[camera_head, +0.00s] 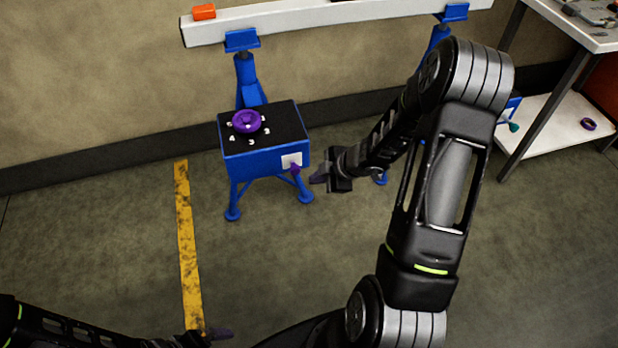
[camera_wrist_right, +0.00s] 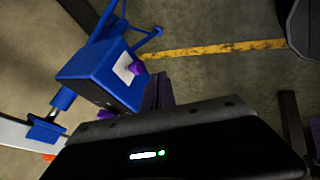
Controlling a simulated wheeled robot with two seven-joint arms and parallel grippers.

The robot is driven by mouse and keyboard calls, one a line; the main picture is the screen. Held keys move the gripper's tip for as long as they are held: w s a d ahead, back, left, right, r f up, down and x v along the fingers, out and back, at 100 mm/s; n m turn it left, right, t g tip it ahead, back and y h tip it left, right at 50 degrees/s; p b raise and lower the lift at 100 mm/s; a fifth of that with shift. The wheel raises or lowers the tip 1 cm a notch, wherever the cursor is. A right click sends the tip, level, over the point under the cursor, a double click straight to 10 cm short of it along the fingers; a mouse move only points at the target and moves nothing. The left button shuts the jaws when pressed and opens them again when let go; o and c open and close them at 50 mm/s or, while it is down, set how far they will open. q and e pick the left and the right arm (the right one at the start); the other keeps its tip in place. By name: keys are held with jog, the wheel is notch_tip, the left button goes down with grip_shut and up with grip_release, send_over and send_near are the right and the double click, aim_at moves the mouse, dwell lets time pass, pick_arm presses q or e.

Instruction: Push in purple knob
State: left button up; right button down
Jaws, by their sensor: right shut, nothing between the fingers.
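The small purple knob (camera_head: 295,169) sticks out from a white plate (camera_head: 291,160) on the side of a blue box (camera_head: 262,163). The knob also shows in the right wrist view (camera_wrist_right: 136,68), next to my fingers. My right gripper (camera_head: 318,178) is shut and empty. Its dark tips point at the knob from the right, with a small gap in the head view. My left gripper (camera_head: 218,334) is at the bottom edge of the head view, far from the box. Its fingers are too small and dark to tell their opening.
A purple dial (camera_head: 246,121) sits on the box's black numbered top. A white beam (camera_head: 300,20) on blue stands runs behind, with an orange block (camera_head: 204,12) on it. A white-shelved table (camera_head: 545,125) stands at right. A yellow floor stripe (camera_head: 187,250) lies left of the box.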

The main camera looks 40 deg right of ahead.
jog(key=shift+p+v, duration=0.3)
jog(key=shift+v, duration=1.3)
jog(key=s+a+f+m+g, duration=0.1)
jog(key=s+a+f+m, duration=0.1)
jog(key=a+f+m, duration=0.4)
jog(key=s+a+f+m+g, duration=0.1)
jog(key=s+a+f+m, duration=0.15)
jog(key=a+m, duration=0.55)
jog(key=s+a+f+g, duration=0.2)
jog(key=s+a, duration=0.4)
jog(key=a, duration=0.2)
jog(key=s+a+f+g+y, duration=0.1)
jog(key=s+a+f+g, duration=0.1)
jog(key=s+a, duration=0.5)
jog(key=shift+s+a+f+m+y, duration=0.2)
jog(key=shift+a+f+m+y, duration=0.25)
jog(key=shift+a, duration=0.75)
jog(key=shift+f, duration=0.1)
